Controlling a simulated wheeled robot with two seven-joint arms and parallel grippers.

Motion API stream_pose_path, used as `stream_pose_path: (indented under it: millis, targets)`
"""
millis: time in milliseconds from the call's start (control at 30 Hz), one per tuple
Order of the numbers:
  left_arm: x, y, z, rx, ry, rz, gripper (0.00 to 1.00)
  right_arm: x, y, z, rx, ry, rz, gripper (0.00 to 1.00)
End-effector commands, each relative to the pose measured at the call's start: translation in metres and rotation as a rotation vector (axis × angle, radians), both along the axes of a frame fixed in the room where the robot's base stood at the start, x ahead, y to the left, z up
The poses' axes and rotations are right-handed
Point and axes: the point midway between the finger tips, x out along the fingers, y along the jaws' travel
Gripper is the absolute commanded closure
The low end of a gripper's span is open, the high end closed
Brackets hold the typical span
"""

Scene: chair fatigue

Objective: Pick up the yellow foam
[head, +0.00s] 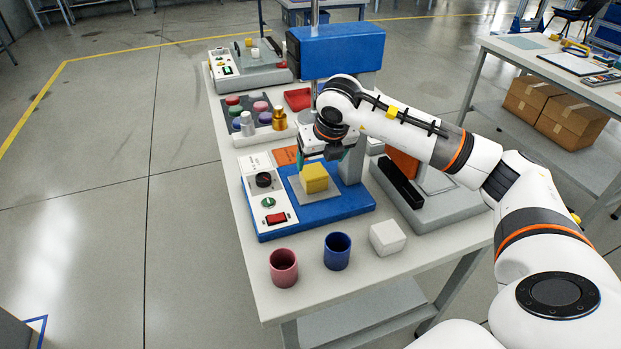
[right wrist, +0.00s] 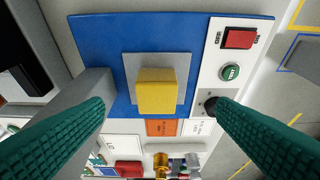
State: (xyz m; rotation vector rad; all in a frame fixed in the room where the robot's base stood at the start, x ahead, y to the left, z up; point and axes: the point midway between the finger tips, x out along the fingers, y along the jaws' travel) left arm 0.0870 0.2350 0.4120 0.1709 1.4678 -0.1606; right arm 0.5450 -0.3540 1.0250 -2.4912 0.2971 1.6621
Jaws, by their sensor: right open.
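The yellow foam (head: 314,178) is a small block lying on a grey square plate (head: 299,196) on the blue base (head: 346,203) of a test machine. In the right wrist view the foam (right wrist: 157,92) sits between and beyond the two green fingers, with clear space on both sides. My right gripper (head: 325,158) is open and empty, pointing down just above the foam. It also shows in the right wrist view (right wrist: 162,118) with its fingers wide apart. My left gripper is not in view.
The machine's blue head (head: 336,50) and grey column stand close behind my right gripper. A control panel (head: 265,193) lies left of the plate. A pink cup (head: 284,268), a blue cup (head: 337,251) and a white block (head: 387,238) stand near the table's front edge.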

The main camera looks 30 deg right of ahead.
Motion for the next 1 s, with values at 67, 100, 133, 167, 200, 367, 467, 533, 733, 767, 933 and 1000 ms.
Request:
stream_pose_path:
  millis: [67, 100, 133, 167, 200, 367, 467, 533, 733, 767, 933, 1000]
  targets:
    - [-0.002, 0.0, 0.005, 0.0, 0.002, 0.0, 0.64, 0.003, -0.003, -0.011, -0.004, 0.007, -0.005, 0.2]
    - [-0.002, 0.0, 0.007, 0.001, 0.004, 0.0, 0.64, 0.006, -0.003, -0.018, -0.004, 0.008, -0.004, 0.2]
    - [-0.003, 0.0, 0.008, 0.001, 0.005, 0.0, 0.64, 0.008, -0.003, -0.023, -0.003, 0.007, -0.004, 0.2]
    - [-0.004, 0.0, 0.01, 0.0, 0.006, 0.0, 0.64, 0.01, -0.003, -0.028, -0.002, 0.008, -0.004, 0.2]
    - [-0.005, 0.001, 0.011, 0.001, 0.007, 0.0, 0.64, 0.013, -0.004, -0.034, -0.002, 0.008, -0.004, 0.2]
    - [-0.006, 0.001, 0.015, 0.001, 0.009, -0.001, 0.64, 0.02, -0.005, -0.053, -0.001, 0.005, 0.0, 0.2]
    - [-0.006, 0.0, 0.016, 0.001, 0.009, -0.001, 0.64, 0.023, -0.006, -0.058, -0.001, 0.003, 0.0, 0.2]
    - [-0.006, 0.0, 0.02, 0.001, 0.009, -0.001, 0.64, 0.024, -0.008, -0.063, -0.001, 0.004, -0.001, 0.2]
    - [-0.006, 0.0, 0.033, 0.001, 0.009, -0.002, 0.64, 0.034, -0.014, -0.091, 0.0, 0.005, 0.0, 0.2]
    - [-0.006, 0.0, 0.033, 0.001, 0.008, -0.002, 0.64, 0.036, -0.014, -0.095, 0.001, 0.005, 0.0, 0.2]
    - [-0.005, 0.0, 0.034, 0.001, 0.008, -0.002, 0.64, 0.04, -0.015, -0.106, 0.0, 0.002, 0.001, 0.2]
    - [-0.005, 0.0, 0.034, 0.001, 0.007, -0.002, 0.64, 0.04, -0.015, -0.106, 0.0, 0.002, 0.002, 0.2]
